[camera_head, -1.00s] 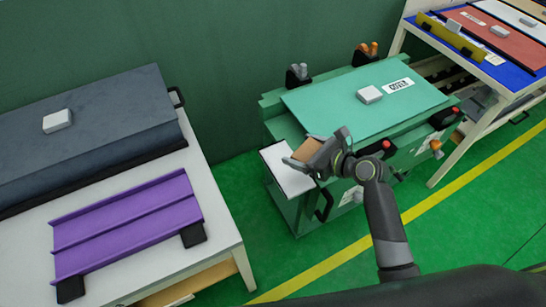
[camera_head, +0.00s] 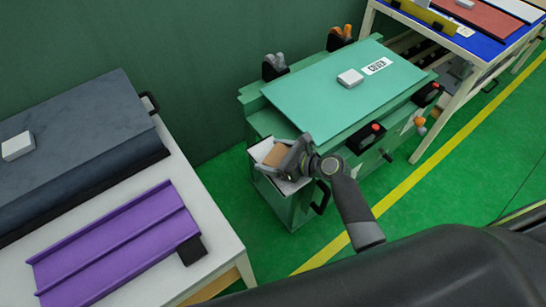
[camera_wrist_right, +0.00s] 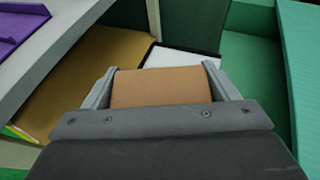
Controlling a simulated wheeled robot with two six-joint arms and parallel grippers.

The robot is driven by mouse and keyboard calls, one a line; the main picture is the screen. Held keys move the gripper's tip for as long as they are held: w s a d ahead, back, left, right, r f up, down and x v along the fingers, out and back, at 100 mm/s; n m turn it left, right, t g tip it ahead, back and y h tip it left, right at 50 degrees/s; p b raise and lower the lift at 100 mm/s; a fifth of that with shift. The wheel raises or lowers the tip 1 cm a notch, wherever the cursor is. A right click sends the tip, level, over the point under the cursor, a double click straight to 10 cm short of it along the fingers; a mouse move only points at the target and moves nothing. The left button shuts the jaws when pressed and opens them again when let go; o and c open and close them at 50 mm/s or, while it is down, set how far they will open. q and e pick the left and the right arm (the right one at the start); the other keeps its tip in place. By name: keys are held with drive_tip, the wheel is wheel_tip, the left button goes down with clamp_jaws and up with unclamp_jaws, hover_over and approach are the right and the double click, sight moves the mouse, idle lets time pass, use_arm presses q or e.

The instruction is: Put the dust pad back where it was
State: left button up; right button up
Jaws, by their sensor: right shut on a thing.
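A flat brown pad (camera_head: 276,154), which I take to be the dust pad, is between the fingers of my right gripper (camera_head: 275,158). In the right wrist view the brown pad (camera_wrist_right: 160,88) spans the gap between both fingers, so the gripper is shut on it. In the head view the pad overlaps a small white-topped ledge or tray (camera_head: 261,149) at the left end of the green bench. In the wrist view the white surface (camera_wrist_right: 180,57) lies just beyond the pad. I cannot tell if pad and ledge touch. My left gripper is not in view.
The green bench (camera_head: 330,105) carries a teal panel with a small white block (camera_head: 350,78). Dark clamps and handles stick out along its edges. A white table (camera_head: 212,230) with a purple trim piece (camera_head: 120,245) stands left. Green floor separates them.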

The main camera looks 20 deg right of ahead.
drive_tip(key=shift+f, duration=0.25)
drive_tip(key=shift+f, duration=0.15)
drive_tip(key=o, duration=1.1)
drive_tip(key=v, duration=1.2)
drive_tip(key=shift+r+p, duration=0.25)
drive_tip(key=shift+p, duration=0.1)
